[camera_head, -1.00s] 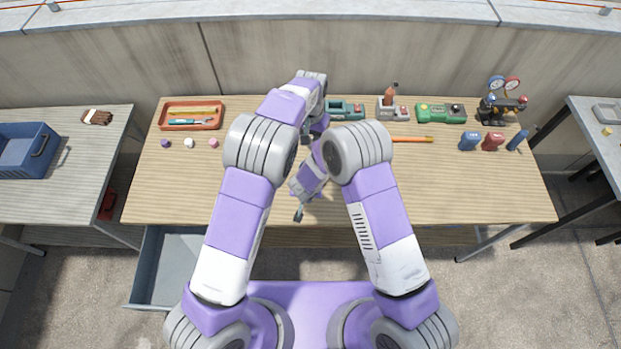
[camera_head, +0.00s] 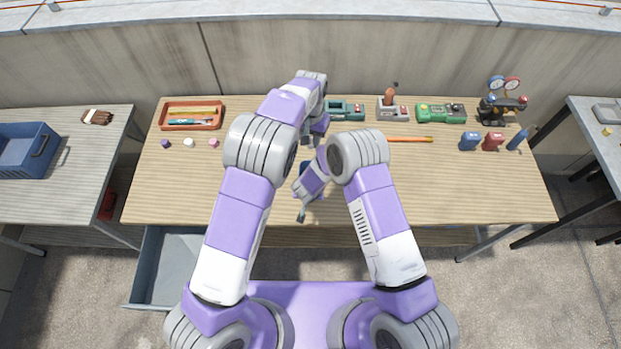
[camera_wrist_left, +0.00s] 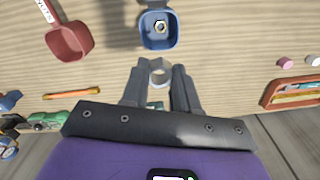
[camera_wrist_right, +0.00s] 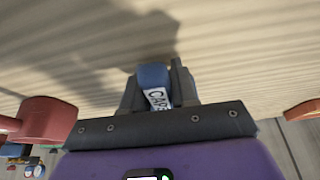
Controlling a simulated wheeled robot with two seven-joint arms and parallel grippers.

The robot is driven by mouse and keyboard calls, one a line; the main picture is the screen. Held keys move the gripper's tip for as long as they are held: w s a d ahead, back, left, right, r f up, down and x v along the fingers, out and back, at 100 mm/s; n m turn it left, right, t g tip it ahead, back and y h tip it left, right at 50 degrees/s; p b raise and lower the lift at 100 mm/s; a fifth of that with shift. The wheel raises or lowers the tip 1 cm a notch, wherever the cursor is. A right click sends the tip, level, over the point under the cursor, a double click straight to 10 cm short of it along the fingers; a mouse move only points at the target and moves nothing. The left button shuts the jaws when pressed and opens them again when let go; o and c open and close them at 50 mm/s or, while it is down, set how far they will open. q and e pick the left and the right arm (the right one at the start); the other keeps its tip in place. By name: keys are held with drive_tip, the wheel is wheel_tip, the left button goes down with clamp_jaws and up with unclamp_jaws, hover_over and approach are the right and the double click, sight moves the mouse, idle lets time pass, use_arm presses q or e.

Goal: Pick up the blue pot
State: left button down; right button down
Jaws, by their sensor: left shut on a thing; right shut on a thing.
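The blue pot (camera_wrist_left: 158,30) shows in the left wrist view, seen from above, with a pale hex piece inside. A dark blue bit of it (camera_head: 305,166) peeks out beside my right arm in the head view. My right gripper (camera_wrist_right: 157,88) is shut on a blue labelled piece (camera_wrist_right: 153,76), which looks like the pot's handle. Whether the pot is clear of the table cannot be told. My left gripper (camera_wrist_left: 160,88) is shut on a pale ring-shaped piece (camera_wrist_left: 160,70), apart from the pot. In the head view, my left gripper (camera_head: 308,138) is mostly hidden.
A red pot (camera_wrist_left: 70,42) stands near the blue one. An orange tray (camera_head: 190,115) and several small caps (camera_head: 188,143) are at the table's left. Tools line the back, with an orange pencil (camera_head: 410,139) before them. An open drawer (camera_head: 168,270) sticks out at the front left.

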wheel_tip(320, 180, up, 9)
drive_tip(key=shift+r, duration=0.1)
drive_tip(key=shift+f, duration=4.25)
drive_tip(key=shift+f, duration=0.4)
drive_tip(key=c, duration=0.8)
unclamp_jaws()
drive_tip(key=c, duration=0.9)
use_arm(q)
wheel_tip(320, 180, down, 12)
drive_tip(key=shift+r, duration=0.2)
